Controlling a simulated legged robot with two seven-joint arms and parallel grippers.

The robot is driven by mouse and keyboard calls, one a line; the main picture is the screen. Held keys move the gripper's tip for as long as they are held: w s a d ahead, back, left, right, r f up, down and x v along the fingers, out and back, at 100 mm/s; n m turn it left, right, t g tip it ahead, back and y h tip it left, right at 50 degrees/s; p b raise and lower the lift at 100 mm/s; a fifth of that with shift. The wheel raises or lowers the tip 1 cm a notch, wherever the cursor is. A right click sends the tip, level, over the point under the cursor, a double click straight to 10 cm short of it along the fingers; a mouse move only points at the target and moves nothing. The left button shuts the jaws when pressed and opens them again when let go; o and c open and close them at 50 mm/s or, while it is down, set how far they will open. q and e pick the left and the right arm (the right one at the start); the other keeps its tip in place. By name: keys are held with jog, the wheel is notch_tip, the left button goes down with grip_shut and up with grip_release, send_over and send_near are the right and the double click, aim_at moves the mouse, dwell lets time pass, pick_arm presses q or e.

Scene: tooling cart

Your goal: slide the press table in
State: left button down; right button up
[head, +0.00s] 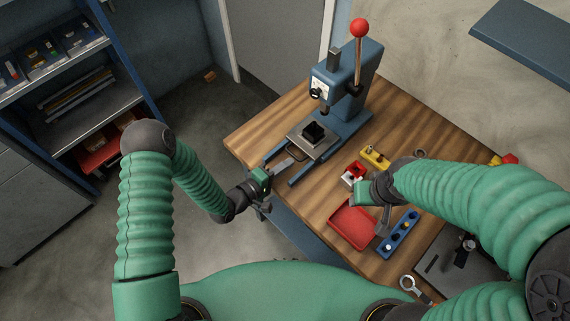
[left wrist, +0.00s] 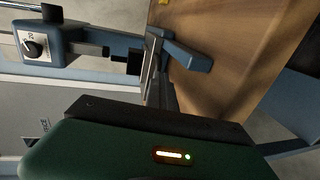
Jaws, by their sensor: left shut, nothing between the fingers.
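The blue arbor press (head: 357,84) stands on the wooden bench, with a red-knobbed lever. Its press table (head: 313,147) is a grey plate bearing a black block (head: 314,132), between the blue base rails, whose near ends stick out in front of the plate. The press also shows sideways in the left wrist view (left wrist: 78,43), with the plate edge-on (left wrist: 150,65). My left gripper (head: 266,190) is shut and empty, in front of the press at the bench's near-left edge. My right gripper (head: 370,200) is above the red tray; its finger gap is unclear.
On the bench (head: 257,132) right of the press are a yellow block (head: 375,157), a red-and-white part (head: 353,173), a red tray (head: 350,226) and a blue holder (head: 398,234). A shelf unit (head: 75,75) stands at left. The bench left of the press is clear.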

pick_arm(q)
jog(key=shift+d, duration=0.1)
jog(key=c, duration=2.1)
grip_release()
jog(key=shift+a, duration=0.55)
jog(key=shift+o, duration=1.3)
jog(key=shift+a, duration=0.2)
jog(key=o, duration=0.3)
jog(key=shift+o, duration=0.2)
jog(key=shift+d, duration=0.4)
jog(key=shift+s+a, duration=0.15)
jog(key=shift+s, duration=0.1)
jog(key=b+v, duration=0.2)
jog(key=v, duration=1.4)
jog(key=shift+a, duration=0.15)
pick_arm(e)
jog(key=shift+a+f, duration=0.25)
jog(key=shift+f, duration=0.85)
